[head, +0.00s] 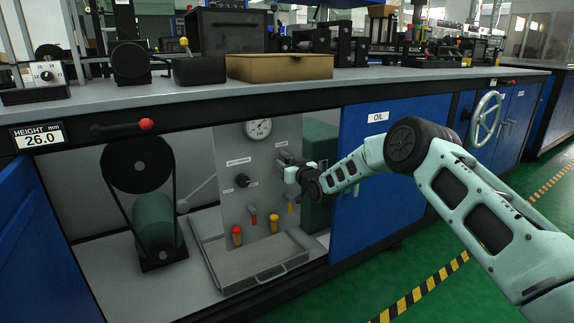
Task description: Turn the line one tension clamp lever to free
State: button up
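A grey upright panel (220,150) stands in the open bay under the bench, with a round gauge (258,128), a black rotary knob (243,181) and small labels too small to read. I cannot tell which control is the line one tension clamp lever. My gripper (287,166) is at the panel's upper right, over or beside a fitting there that it partly hides. Its finger gap and any contact are unclear.
A metal tray (262,270) lies below the panel. A belt-driven green motor (155,222) stands at left. A red-ended black handle (146,125) lies along the bench edge by a display reading 26.0. The blue OIL door (378,150) is just right of the bay, behind my arm.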

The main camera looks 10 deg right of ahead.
grip_shut()
jog(key=shift+d, duration=0.1)
jog(key=n, duration=0.3)
jog(key=shift+w+d+r+n, duration=0.1)
jog(key=shift+d+n, duration=0.2)
jog(key=n, duration=0.3)
jog(key=d+r+n+b, duration=0.1)
jog(key=n, duration=0.5)
jog(key=shift+w+d+r+n, duration=0.2)
jog(key=shift+w+d+n, duration=0.1)
jog(key=shift+n, duration=0.1)
jog(key=shift+o, duration=0.6)
grip_release()
